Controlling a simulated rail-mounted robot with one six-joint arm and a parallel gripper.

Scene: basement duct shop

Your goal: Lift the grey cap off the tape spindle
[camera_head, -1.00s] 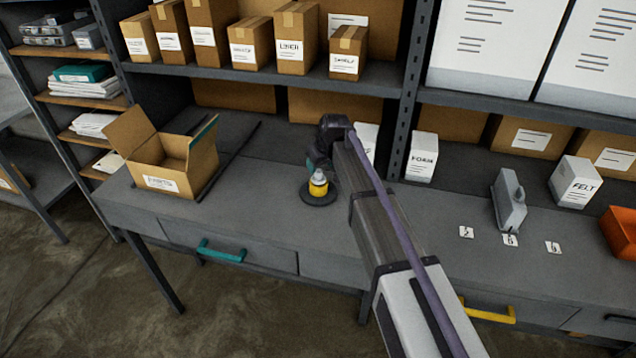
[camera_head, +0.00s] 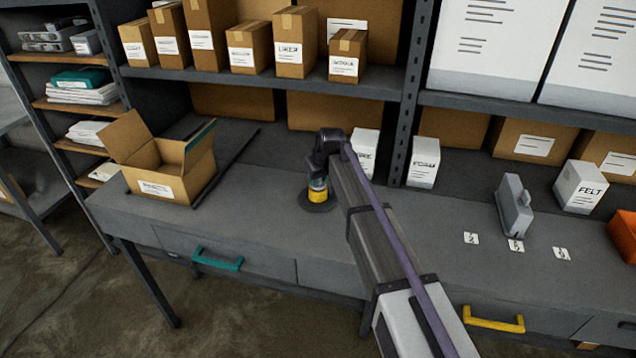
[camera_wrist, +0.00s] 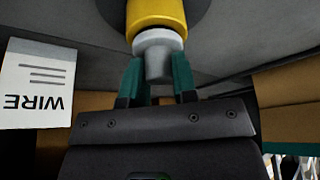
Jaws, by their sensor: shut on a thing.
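The tape spindle stands on the grey bench with a yellow roll (camera_head: 317,194) on a dark round base (camera_head: 303,206). In the wrist view the yellow roll (camera_wrist: 156,13) is at the top, and the grey cap (camera_wrist: 157,48) sits against its end with no clear gap. My gripper (camera_wrist: 158,76) has its teal fingers on either side of the cap's narrower part and is shut on it. In the head view my gripper (camera_head: 317,178) is right above the roll and mostly hides the cap.
An open cardboard box (camera_head: 170,160) stands left of the spindle. A white WIRE box (camera_wrist: 38,85) is close by at the back. A grey tool-like item (camera_head: 514,205) and a FELT box (camera_head: 580,187) stand to the right. The bench front is clear.

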